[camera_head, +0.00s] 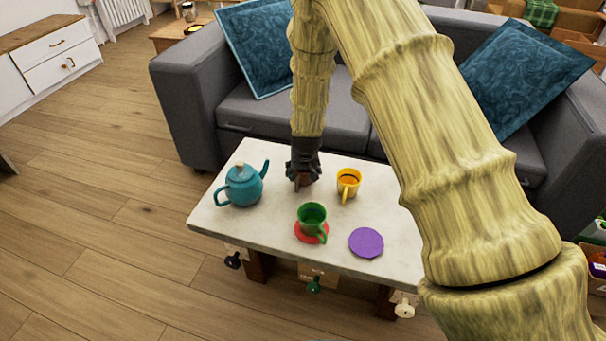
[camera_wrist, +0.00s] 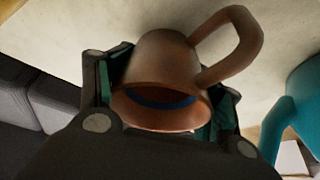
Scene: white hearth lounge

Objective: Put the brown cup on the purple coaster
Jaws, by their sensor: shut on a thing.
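My gripper (camera_head: 303,172) reaches down over the back part of the white table, between the teal teapot and the yellow cup. It is shut on the brown cup (camera_wrist: 165,70), which shows between the fingers in the wrist view with its handle to the upper right. In the head view the brown cup (camera_head: 303,183) is mostly hidden by my gripper. I cannot tell whether it touches the table. The purple coaster (camera_head: 366,243) lies bare near the table's front edge, to the right of the green cup.
A teal teapot (camera_head: 242,186) stands at the table's left. A yellow cup (camera_head: 348,183) stands close to the right of my gripper. A green cup (camera_head: 312,217) stands on a red coaster (camera_head: 301,235). A grey sofa (camera_head: 262,120) is behind the white table (camera_head: 225,222).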

